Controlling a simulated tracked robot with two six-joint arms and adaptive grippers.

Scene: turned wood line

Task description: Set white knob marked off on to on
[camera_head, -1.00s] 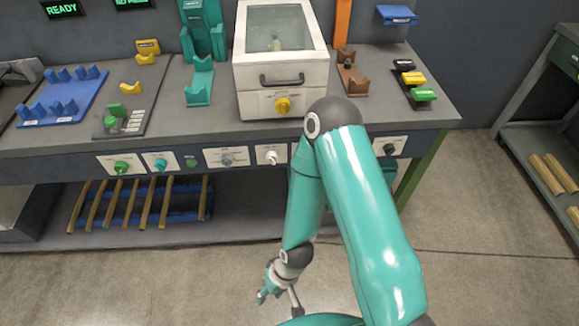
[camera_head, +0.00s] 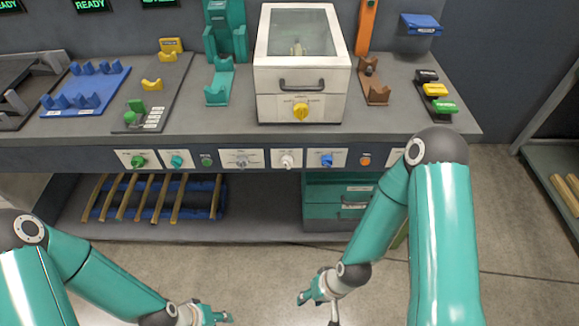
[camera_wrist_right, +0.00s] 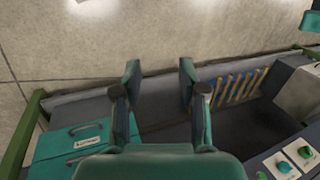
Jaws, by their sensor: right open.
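The white knob (camera_head: 287,160) sits on a white label plate in the front panel of the bench, between a grey knob (camera_head: 241,161) and a blue knob (camera_head: 327,160). Its marking is too small to read. My right gripper (camera_head: 303,298) is low in front of the bench, well below the knob and apart from it. In the right wrist view its two fingers (camera_wrist_right: 160,78) are spread with nothing between them. My left gripper (camera_head: 224,317) is at the bottom edge, small and partly cut off; its opening is unclear.
A green knob (camera_head: 138,161), a teal knob (camera_head: 177,161) and an orange button (camera_head: 365,160) share the panel. A white box with a window (camera_head: 300,108) stands above. Teal drawers (camera_head: 335,215) and wooden rods (camera_head: 150,198) are below. The floor in front is clear.

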